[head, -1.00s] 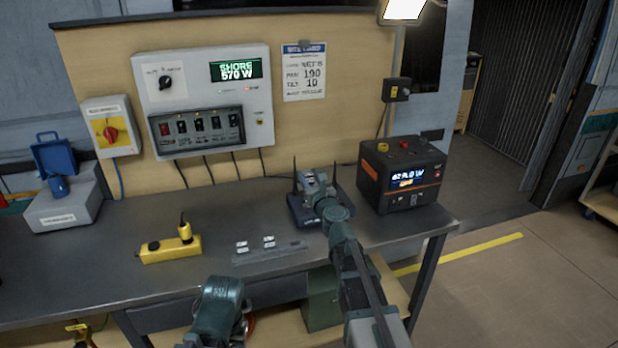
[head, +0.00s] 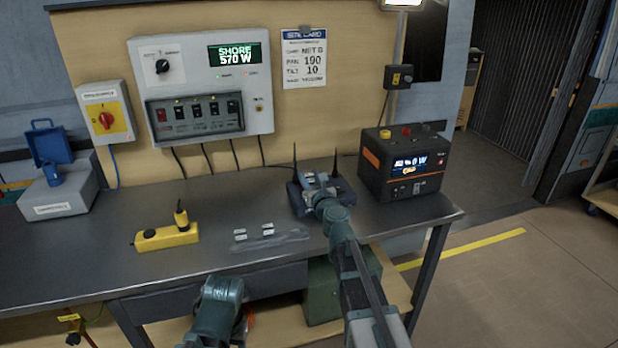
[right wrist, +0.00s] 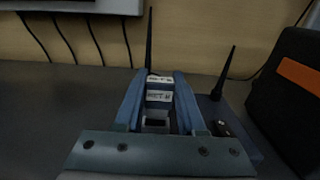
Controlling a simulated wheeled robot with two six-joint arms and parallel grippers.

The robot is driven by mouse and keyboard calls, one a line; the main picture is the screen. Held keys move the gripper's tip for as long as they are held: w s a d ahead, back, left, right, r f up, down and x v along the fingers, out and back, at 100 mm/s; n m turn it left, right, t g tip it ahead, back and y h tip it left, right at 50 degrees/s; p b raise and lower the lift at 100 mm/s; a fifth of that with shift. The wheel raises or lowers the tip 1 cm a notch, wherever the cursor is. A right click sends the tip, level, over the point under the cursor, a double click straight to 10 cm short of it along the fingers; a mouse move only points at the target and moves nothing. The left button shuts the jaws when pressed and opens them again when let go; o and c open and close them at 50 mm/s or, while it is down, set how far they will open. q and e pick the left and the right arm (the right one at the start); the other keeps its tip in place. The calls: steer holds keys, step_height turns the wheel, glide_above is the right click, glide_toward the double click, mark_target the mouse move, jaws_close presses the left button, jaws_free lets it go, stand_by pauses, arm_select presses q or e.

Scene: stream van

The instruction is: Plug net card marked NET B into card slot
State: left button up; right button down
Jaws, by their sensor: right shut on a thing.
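My right gripper (head: 316,180) reaches to the dark blue router box with two black antennas (head: 296,195) near the back of the bench. In the right wrist view its blue fingers (right wrist: 159,84) are shut on a small net card (right wrist: 159,97). The card's white label begins with NET; its last letter is hard to read. The fingers and card hide the card slot, so I cannot tell whether the card is in it. A clear tray (head: 285,240) with several white-labelled cards lies left of the router. My left gripper is not in view; only a teal arm part shows low in the picture.
A black power unit with an orange stripe (head: 403,170) stands close right of the router. A wall notice (head: 304,60) reads NET B. The bench between yellow box and wall is clear.

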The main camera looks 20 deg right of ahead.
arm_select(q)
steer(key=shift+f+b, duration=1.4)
arm_select(e)
steer(key=shift+f, duration=1.35)
steer(key=shift+c, duration=2.1)
jaws_free()
steer(key=shift+s, duration=0.1)
